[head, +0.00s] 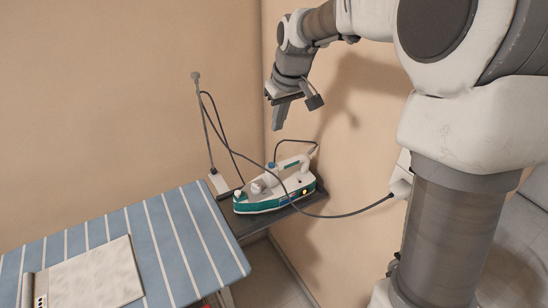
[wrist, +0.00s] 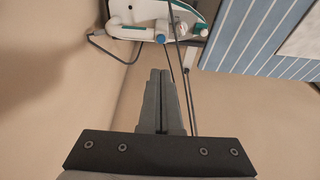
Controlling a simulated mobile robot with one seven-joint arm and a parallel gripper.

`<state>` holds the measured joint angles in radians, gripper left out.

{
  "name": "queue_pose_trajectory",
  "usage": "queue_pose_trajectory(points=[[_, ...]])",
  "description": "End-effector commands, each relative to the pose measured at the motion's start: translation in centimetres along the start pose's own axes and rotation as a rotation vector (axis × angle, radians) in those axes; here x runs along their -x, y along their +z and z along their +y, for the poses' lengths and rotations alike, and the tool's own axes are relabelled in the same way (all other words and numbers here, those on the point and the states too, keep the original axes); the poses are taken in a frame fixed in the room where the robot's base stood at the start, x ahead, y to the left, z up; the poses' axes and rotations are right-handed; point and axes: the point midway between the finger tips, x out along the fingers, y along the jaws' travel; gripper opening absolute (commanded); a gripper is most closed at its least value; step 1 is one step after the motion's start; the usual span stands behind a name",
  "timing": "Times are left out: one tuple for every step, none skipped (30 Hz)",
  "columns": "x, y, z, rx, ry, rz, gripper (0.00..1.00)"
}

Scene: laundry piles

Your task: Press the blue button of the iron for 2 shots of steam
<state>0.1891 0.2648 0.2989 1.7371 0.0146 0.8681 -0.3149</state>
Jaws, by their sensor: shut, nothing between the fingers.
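The iron (head: 262,205) is white and green and lies on a dark rest at the far end of the ironing board, against the wall. A small orange light glows at its rear. Its blue button (head: 271,165) sits at the top by the handle. In the wrist view, the iron (wrist: 145,12) is at the top edge, partly cut off, and the blue button (wrist: 161,38) shows just beyond my fingertips. My gripper (head: 277,124) is shut and empty, pointing down above the iron and apart from it. Its closed fingers also show in the wrist view (wrist: 160,76).
The blue-striped ironing board (head: 165,240) carries a folded pale cloth (head: 90,275). A thin cord-holder pole (head: 207,125) stands left of the iron. A dark cord (head: 345,214) crosses in front of the iron to a wall outlet (head: 400,184). The walls are close behind and right.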

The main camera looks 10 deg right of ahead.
Motion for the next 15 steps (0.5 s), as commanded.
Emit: queue_pose_trajectory(points=[[-0.7,0.1,0.1,-0.001,0.002,0.003,0.0],[-0.6,0.1,0.1,-0.001,0.001,0.002,0.0],[-0.5,0.1,0.1,-0.001,0.001,0.0,0.0],[-0.4,0.1,0.1,-0.001,0.001,-0.001,0.0],[-0.2,0.1,0.1,-0.001,0.001,-0.002,0.0],[-0.1,0.1,0.1,0.0,0.001,-0.002,0.0],[0.1,0.1,0.0,0.0,0.001,-0.003,0.0],[0.2,0.1,0.0,0.0,0.001,-0.005,0.0],[0.3,0.1,0.0,0.0,0.001,-0.006,0.0],[0.4,0.1,0.0,0.0,0.001,-0.006,0.0],[0.5,0.1,0.0,0.0,0.001,-0.006,0.0],[0.6,0.1,0.0,0.0,0.001,-0.007,0.0],[0.6,0.1,0.0,0.0,0.001,-0.007,0.0],[0.7,0.1,0.0,0.0,0.001,-0.008,0.0],[0.7,0.1,0.0,0.0,0.001,-0.008,0.0]])
